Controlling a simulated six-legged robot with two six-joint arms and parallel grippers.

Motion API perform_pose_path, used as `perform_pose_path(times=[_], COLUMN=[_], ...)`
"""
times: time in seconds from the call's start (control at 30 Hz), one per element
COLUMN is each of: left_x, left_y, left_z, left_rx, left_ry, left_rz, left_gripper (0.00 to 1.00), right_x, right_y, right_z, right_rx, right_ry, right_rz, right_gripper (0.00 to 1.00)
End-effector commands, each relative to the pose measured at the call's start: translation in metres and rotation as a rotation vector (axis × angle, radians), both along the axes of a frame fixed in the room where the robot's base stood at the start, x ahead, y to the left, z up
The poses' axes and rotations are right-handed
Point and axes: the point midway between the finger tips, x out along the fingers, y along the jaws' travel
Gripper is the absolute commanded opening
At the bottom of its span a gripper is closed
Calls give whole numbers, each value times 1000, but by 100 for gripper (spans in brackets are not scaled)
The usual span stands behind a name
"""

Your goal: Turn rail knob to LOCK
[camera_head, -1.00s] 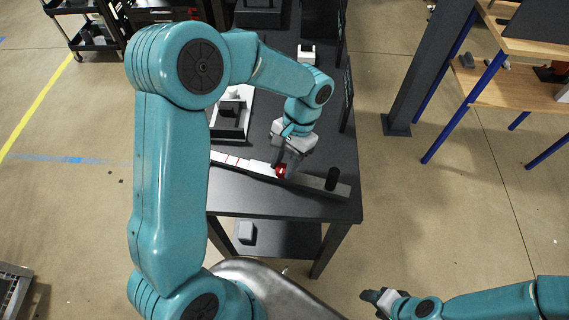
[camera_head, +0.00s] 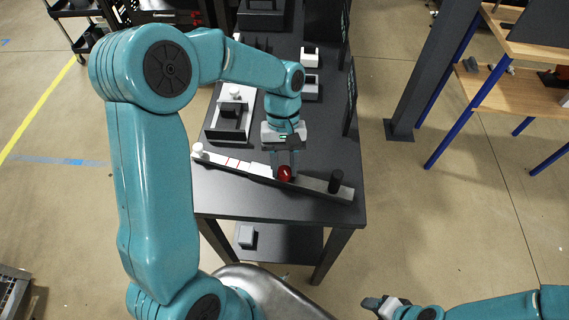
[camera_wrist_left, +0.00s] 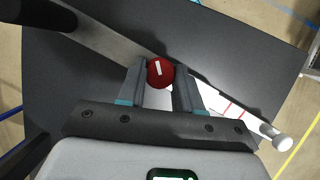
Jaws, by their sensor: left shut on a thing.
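The red rail knob (camera_head: 285,174) sits on the rail (camera_head: 315,184), which lies slantwise across the dark table. In the left wrist view the knob (camera_wrist_left: 160,71) is round, with a short white mark on its top that runs nearly lengthwise between the fingers. My left gripper (camera_head: 285,166) points down over the rail. In the left wrist view its two fingers (camera_wrist_left: 160,84) stand on either side of the knob, shut on it. My right gripper (camera_head: 380,303) is at the bottom right, away from the table; its finger opening is unclear.
The rail carries a black cylinder (camera_head: 336,181) at its right and a white knob (camera_head: 197,149) at its left end. A white tray (camera_head: 212,122) with a black block lies behind. A dark upright panel (camera_head: 350,100) stands at the table's right edge.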

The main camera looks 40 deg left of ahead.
Motion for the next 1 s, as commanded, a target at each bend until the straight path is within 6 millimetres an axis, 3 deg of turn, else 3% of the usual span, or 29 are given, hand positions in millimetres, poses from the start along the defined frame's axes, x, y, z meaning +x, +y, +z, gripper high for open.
perform_pose_path(times=[0.63, 0.67, 0.73, 1.0], left_x=[0, 0, 0, 0], left_y=[0, 0, 0, 0], left_z=[1, 1, 1, 1], left_rx=[0, -1, 0, 0], left_ry=[-2, -2, -1, -1], left_rz=[51, 51, 50, 50], left_gripper=[4, 38, 58, 58], right_x=[0, 0, 0, 0], right_y=[0, 0, 0, 0], right_z=[-1, -1, -1, -1], right_rx=[0, 0, 0, 0], right_ry=[0, 0, 0, 0], right_rz=[0, 0, 0, 0], right_gripper=[57, 57, 57, 57])
